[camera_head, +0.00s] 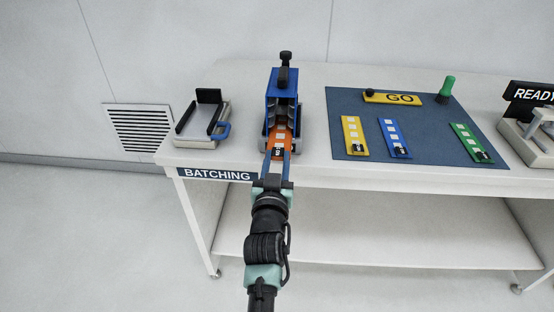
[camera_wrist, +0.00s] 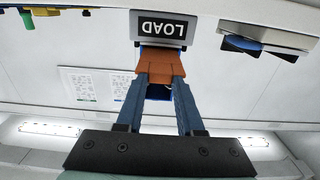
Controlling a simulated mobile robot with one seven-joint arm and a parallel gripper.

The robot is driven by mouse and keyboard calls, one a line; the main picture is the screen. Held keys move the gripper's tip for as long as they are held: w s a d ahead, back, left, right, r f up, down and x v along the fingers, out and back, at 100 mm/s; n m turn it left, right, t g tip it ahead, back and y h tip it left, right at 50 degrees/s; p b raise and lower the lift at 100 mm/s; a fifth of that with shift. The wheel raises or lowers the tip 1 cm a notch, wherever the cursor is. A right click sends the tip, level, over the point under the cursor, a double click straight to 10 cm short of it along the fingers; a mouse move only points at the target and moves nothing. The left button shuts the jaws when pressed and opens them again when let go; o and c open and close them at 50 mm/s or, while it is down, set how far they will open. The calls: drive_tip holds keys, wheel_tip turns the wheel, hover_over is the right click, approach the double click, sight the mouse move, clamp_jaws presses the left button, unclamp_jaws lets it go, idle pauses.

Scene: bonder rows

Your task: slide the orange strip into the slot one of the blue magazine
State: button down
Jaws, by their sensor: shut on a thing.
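The blue magazine (camera_head: 281,84) stands upright on the bench, its open front with grey ledges facing me. The orange strip (camera_head: 281,135), with white squares and a black clip at its near end, points into the low part of that front. Its far end is hidden there, and I cannot tell which slot it meets or how deep it is. My gripper (camera_head: 277,156) is shut on the strip's near end. In the wrist view the strip (camera_wrist: 160,64) sits between my fingertips, below a grey block marked LOAD (camera_wrist: 160,29).
A grey tray with black sides (camera_head: 205,115) stands left of the magazine. A READY stand (camera_head: 530,125) is at the far right.

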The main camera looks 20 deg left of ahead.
drive_tip(key=shift+w, duration=0.1)
drive_tip(key=shift+b+x, duration=0.85)
drive_tip(key=shift+x, duration=0.25)
idle(0.3)
drive_tip(key=shift+c, duration=2.3)
unclamp_jaws()
drive_tip(key=p+v, duration=0.1)
drive_tip(key=v, duration=1.2)
drive_tip(key=shift+c, duration=0.3)
